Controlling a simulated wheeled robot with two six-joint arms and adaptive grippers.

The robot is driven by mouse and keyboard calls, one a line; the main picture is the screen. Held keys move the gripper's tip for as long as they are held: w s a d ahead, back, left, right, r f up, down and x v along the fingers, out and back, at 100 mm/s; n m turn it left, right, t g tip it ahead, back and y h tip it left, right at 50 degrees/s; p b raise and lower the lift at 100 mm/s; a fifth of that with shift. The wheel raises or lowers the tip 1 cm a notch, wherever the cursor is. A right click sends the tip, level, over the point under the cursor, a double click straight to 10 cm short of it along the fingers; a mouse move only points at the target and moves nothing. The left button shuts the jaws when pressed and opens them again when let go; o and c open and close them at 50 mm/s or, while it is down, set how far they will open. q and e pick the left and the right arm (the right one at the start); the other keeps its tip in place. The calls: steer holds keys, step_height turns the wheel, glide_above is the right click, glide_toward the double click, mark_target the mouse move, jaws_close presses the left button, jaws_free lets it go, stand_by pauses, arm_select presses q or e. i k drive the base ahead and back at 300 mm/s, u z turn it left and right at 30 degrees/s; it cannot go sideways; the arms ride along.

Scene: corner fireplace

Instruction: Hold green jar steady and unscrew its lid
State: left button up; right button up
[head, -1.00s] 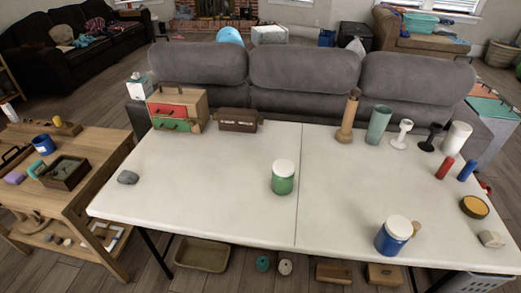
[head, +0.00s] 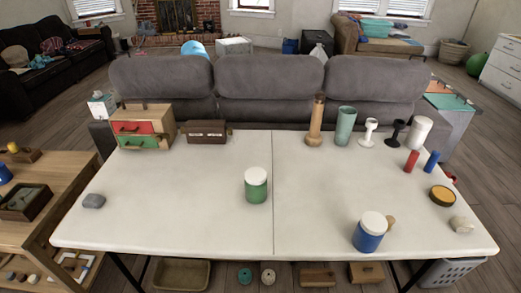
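The green jar (head: 256,190) stands upright near the middle of the white table, just left of the table's centre seam. Its white lid (head: 256,175) sits on top. A blue jar (head: 368,238) with a white lid of its own stands nearer the front edge, to the right. Neither of my grippers shows in the head view, so nothing is seen touching the green jar.
The white table (head: 170,210) is clear around the green jar. A grey stone (head: 94,201) lies at left. A drawer box (head: 143,128), brown box (head: 207,131), wooden pepper mill (head: 315,122) and teal cup (head: 345,126) stand along the back. A wooden side table (head: 60,200) is at left.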

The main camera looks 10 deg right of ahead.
mark_target(257, 194)
steer(key=k, duration=0.5)
steer(key=u, duration=1.4)
steer(key=i, duration=1.15)
steer(key=z, duration=2.4)
